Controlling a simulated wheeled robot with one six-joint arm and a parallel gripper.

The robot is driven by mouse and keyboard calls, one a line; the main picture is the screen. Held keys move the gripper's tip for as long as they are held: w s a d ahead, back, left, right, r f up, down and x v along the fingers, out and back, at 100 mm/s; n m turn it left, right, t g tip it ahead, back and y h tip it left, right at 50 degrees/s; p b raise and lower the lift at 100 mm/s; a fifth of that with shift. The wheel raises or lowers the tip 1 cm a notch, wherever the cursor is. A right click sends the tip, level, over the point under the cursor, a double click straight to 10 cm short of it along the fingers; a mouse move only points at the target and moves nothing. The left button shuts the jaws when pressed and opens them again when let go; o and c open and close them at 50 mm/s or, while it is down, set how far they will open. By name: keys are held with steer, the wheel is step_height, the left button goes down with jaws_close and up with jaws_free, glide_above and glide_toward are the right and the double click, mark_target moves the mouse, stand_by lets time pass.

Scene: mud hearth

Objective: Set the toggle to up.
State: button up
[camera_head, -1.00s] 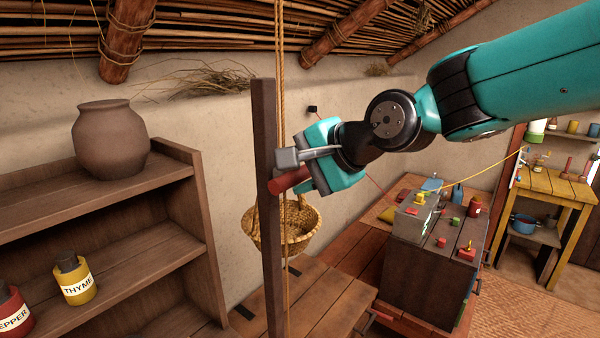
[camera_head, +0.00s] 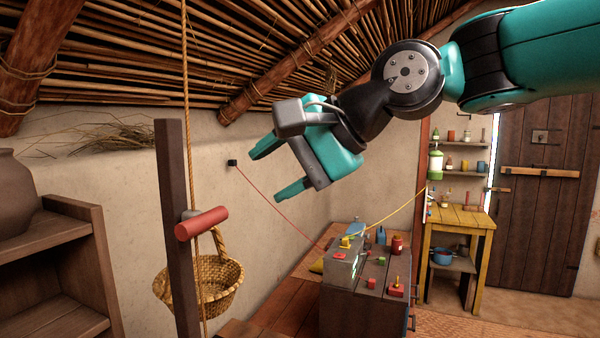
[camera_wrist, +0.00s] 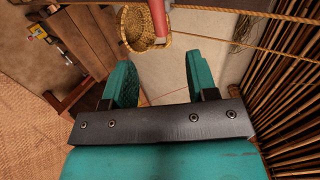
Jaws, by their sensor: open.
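My gripper (camera_head: 270,172) is open and empty in the head view, raised in the air with its fingers pointing left. A dark chest (camera_head: 350,307) stands below and to the right, well apart from it. On the chest's top is a red block with a small upright yellow lever (camera_head: 397,281), which may be the toggle; it is too small to tell its setting. Other red and yellow fittings (camera_head: 345,242) sit near it. A red handle (camera_head: 202,223) on a dark post (camera_head: 178,240) is left of my gripper, not touching it. The wrist view shows the red handle (camera_wrist: 157,18) beyond the open fingers.
A woven basket (camera_head: 215,285) hangs on a rope (camera_head: 187,90) behind the post. A shelf (camera_head: 60,240) stands at the left. A yellow table (camera_head: 457,217) and a door (camera_head: 540,190) are at the back right. The reed roof is close above my arm.

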steer(key=v, duration=0.4)
steer(key=shift+f+b, duration=0.1)
steer(key=shift+b, duration=0.2)
steer(key=s+d+f+n+g+h+b, duration=0.1)
steer(key=s+d+f+n+h+b, duration=0.1)
steer(key=f, duration=0.9)
steer(key=s+d+f+n+g+h+b, duration=0.2)
steer(key=s+d+f+n+b, duration=0.3)
steer(key=s+f, duration=0.4)
steer(key=s+d+f+n+g+h+b, duration=0.1)
steer(key=s+f+n, duration=0.4)
steer(key=f, duration=0.9)
steer(key=d+g+b, duration=0.1)
steer(key=d+b, duration=0.1)
steer(key=shift+s+d+n+h, duration=0.35)
steer(key=shift+d+n+h, duration=0.05)
steer(key=shift+r, duration=0.1)
steer(key=shift+c, duration=0.3)
